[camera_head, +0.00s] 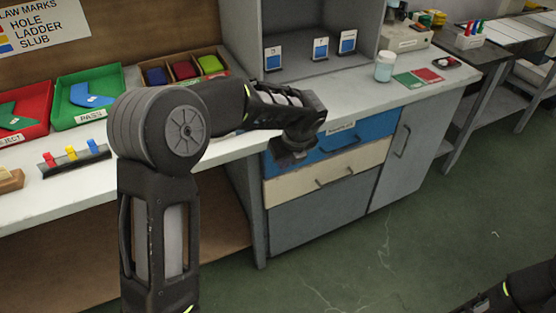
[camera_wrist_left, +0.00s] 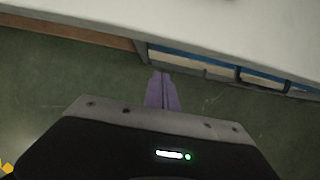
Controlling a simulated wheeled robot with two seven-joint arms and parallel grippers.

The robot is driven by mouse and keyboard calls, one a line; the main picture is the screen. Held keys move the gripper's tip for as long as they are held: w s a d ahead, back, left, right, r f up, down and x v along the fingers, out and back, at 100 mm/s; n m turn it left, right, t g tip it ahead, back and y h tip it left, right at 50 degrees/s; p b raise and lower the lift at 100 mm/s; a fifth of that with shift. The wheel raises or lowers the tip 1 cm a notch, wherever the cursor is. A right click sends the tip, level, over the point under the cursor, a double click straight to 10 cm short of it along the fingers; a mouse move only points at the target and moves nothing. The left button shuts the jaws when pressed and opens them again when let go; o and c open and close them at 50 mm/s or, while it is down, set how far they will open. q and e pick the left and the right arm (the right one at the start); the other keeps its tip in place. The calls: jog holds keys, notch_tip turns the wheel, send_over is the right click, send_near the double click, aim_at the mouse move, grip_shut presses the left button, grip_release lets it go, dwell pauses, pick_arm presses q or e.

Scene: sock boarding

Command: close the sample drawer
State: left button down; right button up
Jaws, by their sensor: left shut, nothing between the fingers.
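The blue drawer (camera_head: 365,135) is the top one in the grey cabinet under the counter, with a dark bar handle and a small label above it. Its front looks nearly in line with the cream drawer (camera_head: 350,166) below; I cannot tell if a small gap remains. My left gripper (camera_head: 290,156) is in front of the blue drawer's left end, pointing down, partly covering it. In the left wrist view its purple fingers (camera_wrist_left: 162,92) are together and empty, over the floor just out from the cabinet. The blue drawer's edge (camera_wrist_left: 190,56) shows beyond them.
A white jar (camera_head: 385,66), green and red cards and several blue-and-white cards are on the counter (camera_head: 345,92) above. Red and green trays (camera_head: 90,97) stand at the left. Green floor (camera_head: 420,240) in front of the cabinet is clear. Part of my right arm shows bottom right.

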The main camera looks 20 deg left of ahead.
pick_arm(q)
jog(key=v, duration=0.7)
jog(key=shift+d+r+p, duration=0.2)
jog(key=shift+r+p, duration=0.05)
jog(key=shift+p, duration=0.1)
jog(key=shift+w, duration=0.1)
jog(key=w+d+f+n+t+h, duration=0.2)
jog(key=d+f+n+h, duration=0.25)
jog(key=d+n, duration=0.45)
jog(key=s+d+f+n+h+p, duration=0.35)
jog(key=s+d+f+n, duration=0.35)
jog(key=f, duration=0.3)
jog(key=s+f+n+g+p, duration=0.2)
jog(key=s+f+n, duration=0.3)
jog(key=s, duration=0.6)
jog(key=s+f+n+g+p, duration=0.2)
jog(key=s+f+n+p, duration=0.2)
jog(key=s, duration=0.8)
jog(key=f+n, duration=0.1)
jog(key=n, duration=0.1)
jog(key=shift+n, duration=0.4)
